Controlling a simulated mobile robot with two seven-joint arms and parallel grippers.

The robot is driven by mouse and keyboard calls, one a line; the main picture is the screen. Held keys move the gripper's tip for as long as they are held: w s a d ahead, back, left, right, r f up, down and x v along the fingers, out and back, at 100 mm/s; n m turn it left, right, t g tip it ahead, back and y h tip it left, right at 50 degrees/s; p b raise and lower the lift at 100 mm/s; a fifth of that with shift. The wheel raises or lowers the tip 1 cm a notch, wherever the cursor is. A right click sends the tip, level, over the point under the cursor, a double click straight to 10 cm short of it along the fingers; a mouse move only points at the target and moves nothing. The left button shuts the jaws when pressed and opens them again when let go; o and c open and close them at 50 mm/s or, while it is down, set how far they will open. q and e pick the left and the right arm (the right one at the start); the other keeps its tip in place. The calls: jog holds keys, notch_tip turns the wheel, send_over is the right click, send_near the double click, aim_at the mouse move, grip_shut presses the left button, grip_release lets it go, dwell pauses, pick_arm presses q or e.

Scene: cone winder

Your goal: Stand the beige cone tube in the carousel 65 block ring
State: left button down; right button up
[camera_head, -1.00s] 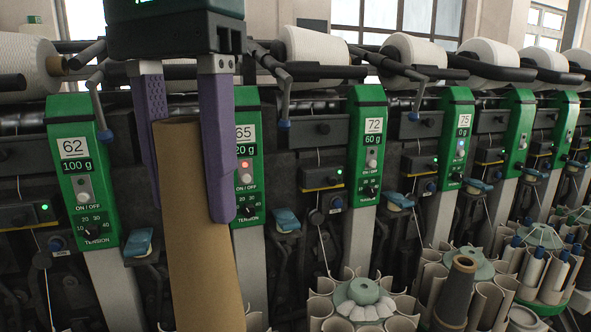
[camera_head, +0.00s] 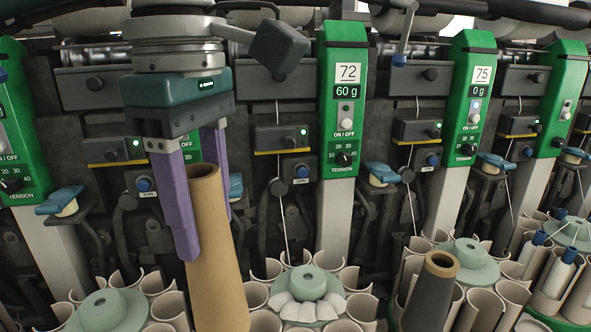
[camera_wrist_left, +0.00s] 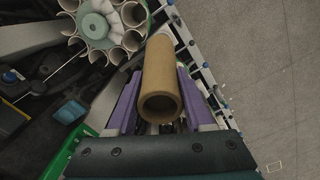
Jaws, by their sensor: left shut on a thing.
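The beige cone tube (camera_head: 215,245) is held upright, with a slight tilt, between the purple fingers of my left gripper (camera_head: 205,210). In the left wrist view the tube's open end (camera_wrist_left: 160,106) faces the camera between both fingers. The tube's lower end is cut off by the head view's bottom edge. A carousel (camera_head: 302,284) with pale blocks around its green hub is just right of the tube; another green hub (camera_head: 100,310) is at lower left. I cannot read which carousel is 65; its panel is mostly hidden behind my gripper. My right gripper is not in view.
A dark cone tube (camera_head: 430,290) stands among the carousel pots to the right. Green panels 72 (camera_head: 345,100) and 75 (camera_head: 470,100) rise behind. Blue-topped levers (camera_head: 382,173) jut from the machine front. Bare floor (camera_wrist_left: 270,80) shows right in the wrist view.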

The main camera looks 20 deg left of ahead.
aim_at(205, 289)
pick_arm(q)
jog(key=f+n+b, duration=0.1)
jog(key=f+n, duration=0.2)
jog(key=a+f+n+b, duration=0.1)
jog(key=f+n, duration=0.2)
jog(key=n, duration=0.1)
jog(key=f+n+b, duration=0.1)
jog(key=f+n, duration=0.3)
jog(key=shift+w+a+b, duration=0.1)
jog(key=shift+a+b, duration=0.2)
jog(key=shift+b, duration=0.1)
jog(key=f+n+b, duration=0.1)
jog(key=f+n, duration=0.1)
jog(key=n, duration=0.1)
jog(key=a+f+n+b, duration=0.1)
jog(key=f+n, duration=0.1)
jog(key=n, duration=0.1)
jog(key=f+n+b, duration=0.1)
jog(key=f+n, duration=0.2)
jog(key=shift+s+a+f+n, duration=0.1)
jog(key=shift+s+a+n, duration=0.15)
jog(key=shift+a+n, duration=0.15)
jog(key=shift+n, duration=0.7)
notch_tip(205, 289, down, 4)
jog(key=b, duration=0.3)
jog(key=shift+a+f+b, duration=0.15)
jog(key=shift+f+b, duration=0.1)
jog(key=shift+b, duration=0.05)
jog(key=shift+f+b, duration=1.55)
jog(key=shift+f, duration=0.5)
